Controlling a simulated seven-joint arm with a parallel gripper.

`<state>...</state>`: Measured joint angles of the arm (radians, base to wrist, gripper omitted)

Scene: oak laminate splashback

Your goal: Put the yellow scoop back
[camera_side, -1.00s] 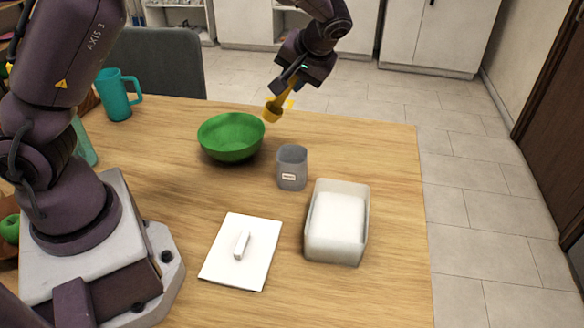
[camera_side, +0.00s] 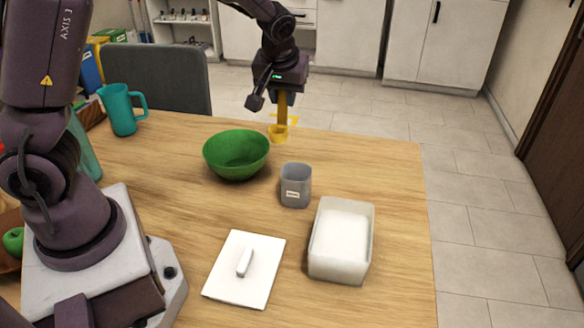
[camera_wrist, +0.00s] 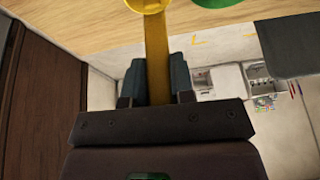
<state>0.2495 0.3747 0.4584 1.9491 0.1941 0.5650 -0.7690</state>
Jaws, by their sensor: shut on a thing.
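My gripper (camera_side: 282,94) is shut on the handle of the yellow scoop (camera_side: 277,134). The scoop hangs upright, bowl down, by the table's far edge; its height above the wood is hard to tell. In the wrist view, the scoop's handle (camera_wrist: 157,45) runs between the fingers of my gripper (camera_wrist: 156,80), and its bowl is cut off at the top. A grey labelled cup (camera_side: 296,188) stands in front of the scoop, apart from it. A pale open tub (camera_side: 326,266) with white contents is to the right. A white lid (camera_side: 236,287) with a bar handle lies flat.
A green bowl (camera_side: 236,160) stands left of the cup. A teal mug (camera_side: 122,118) is at the far left. A grey chair (camera_side: 160,80) is behind the table. Yellow corner marks (camera_wrist: 200,40) show beyond the table edge. Wood right of the tub is clear.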

